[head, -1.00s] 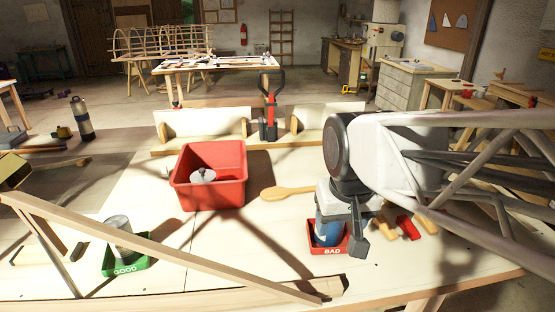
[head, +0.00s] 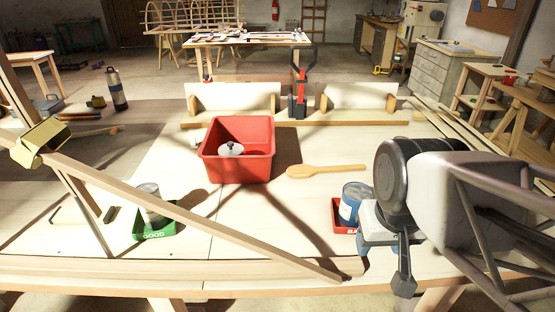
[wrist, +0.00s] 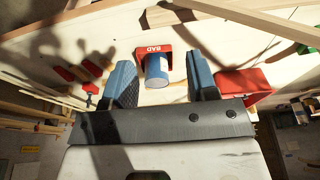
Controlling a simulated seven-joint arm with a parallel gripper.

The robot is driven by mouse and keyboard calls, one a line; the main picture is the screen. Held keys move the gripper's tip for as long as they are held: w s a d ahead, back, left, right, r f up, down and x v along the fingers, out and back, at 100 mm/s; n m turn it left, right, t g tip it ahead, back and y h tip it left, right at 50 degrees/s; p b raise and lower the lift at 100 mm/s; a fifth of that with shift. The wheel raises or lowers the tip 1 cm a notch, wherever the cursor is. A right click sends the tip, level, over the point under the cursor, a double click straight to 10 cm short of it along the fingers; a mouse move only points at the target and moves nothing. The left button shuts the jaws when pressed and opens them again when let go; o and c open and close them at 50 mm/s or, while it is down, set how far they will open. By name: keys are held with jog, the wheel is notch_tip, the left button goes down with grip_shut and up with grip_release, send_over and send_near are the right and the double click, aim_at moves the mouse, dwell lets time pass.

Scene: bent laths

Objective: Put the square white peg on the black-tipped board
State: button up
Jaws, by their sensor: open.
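I cannot make out a square white peg in either view. A long pale lath (head: 215,224) slants across the table in the head view. Its lower right end looks dark; I cannot tell if it is the black-tipped board. My gripper (head: 396,272) is at the table's front right, in front of the red BAD tray (head: 337,212). A blue and white can (head: 353,202) stands in that tray. In the wrist view, the two blue fingers of my gripper (wrist: 162,84) are apart, and the can (wrist: 156,72) shows in the gap, beyond the fingers.
A red bin (head: 210,160) holds a grey lidded thing (head: 231,150). A wooden spoon (head: 325,171) lies to its right. A green GOOD tray (head: 150,236) with a grey can (head: 149,205) is on the left, behind the slanting lath. White panels (head: 232,97) stand at the back.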

jog(key=shift+r, duration=0.1)
jog(key=w+v, duration=0.1)
jog(key=v, duration=0.4)
jog(key=w+a+r, duration=0.3)
jog(key=w+r, duration=0.1)
jog(key=w, duration=0.5)
jog(key=w+a+r, duration=0.2)
jog(key=w+r, duration=0.1)
jog(key=w, duration=0.5)
jog(key=w+a+r, duration=0.3)
jog(key=w+r, duration=0.1)
jog(key=w, duration=0.5)
jog(key=w+a+r+t, duration=0.1)
jog(key=w+a, duration=0.6)
jog(key=w, duration=0.4)
jog(key=w+a, duration=0.6)
jog(key=w, duration=0.5)
jog(key=w+a+f, duration=0.4)
jog(key=w+a, duration=0.3)
jog(key=a, duration=0.3)
jog(key=w+a+f, duration=0.4)
jog(key=w+a, duration=0.4)
jog(key=a, duration=0.2)
jog(key=w+a+f, duration=0.4)
jog(key=w+a, duration=0.3)
jog(key=a, duration=0.3)
notch_tip(320, 180, down, 20)
jog(key=t, duration=0.1)
jog(key=shift+w+r, duration=0.15)
jog(key=shift+w, duration=0.1)
